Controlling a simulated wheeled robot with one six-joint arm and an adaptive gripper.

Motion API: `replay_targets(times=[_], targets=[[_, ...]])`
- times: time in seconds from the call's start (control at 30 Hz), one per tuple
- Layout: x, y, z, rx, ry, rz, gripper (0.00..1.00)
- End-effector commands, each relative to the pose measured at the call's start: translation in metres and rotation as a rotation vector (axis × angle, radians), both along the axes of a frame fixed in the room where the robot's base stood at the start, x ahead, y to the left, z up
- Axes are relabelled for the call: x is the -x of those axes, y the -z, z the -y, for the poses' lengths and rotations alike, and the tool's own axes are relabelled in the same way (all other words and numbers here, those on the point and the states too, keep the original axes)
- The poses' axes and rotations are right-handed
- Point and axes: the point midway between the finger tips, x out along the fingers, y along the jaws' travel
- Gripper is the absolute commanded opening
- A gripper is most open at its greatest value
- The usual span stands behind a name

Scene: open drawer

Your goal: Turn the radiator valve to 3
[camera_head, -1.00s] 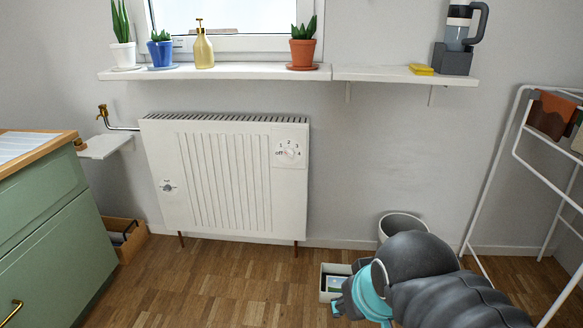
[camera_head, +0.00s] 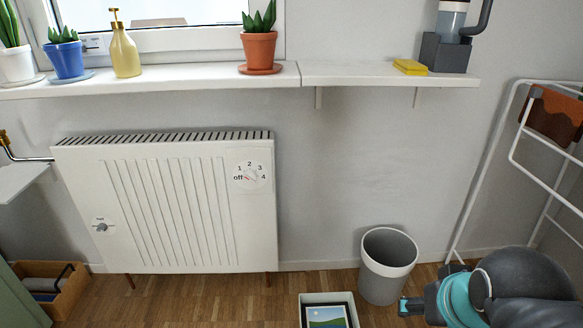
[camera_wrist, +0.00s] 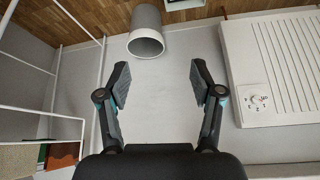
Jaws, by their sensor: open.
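The white radiator (camera_head: 180,240) stands against the wall at the left of the head view. Its valve dial (camera_head: 250,174) is at the upper right of the front, with "off" and the numbers 1 to 4 printed around it. A red mark on the knob appears to point near "off". In the wrist view the dial (camera_wrist: 258,101) is at the right on the radiator (camera_wrist: 265,60). My gripper (camera_wrist: 159,75) is open and empty, with both fingers apart and well away from the dial. In the head view only part of my arm shows at the lower right; the fingertips are unclear.
A second small knob (camera_head: 102,226) is at the radiator's lower left. A grey bin (camera_head: 387,266), a box with a picture (camera_head: 327,298) and a drying rack (camera_head: 490,170) stand right. The wall between is clear.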

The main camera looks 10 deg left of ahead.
Motion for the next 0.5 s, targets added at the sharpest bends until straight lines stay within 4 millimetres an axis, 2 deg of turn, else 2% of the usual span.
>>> replay_targets(times=[0.17, 0.3, 0.5], targets=[[-0.056, -0.007, -0.039, -0.01, -0.164, 0.104, 0.66], [-0.117, -0.014, -0.086, -0.008, -0.313, 0.245, 0.66], [-0.191, -0.015, -0.159, 0.027, -0.469, 0.451, 0.66]])
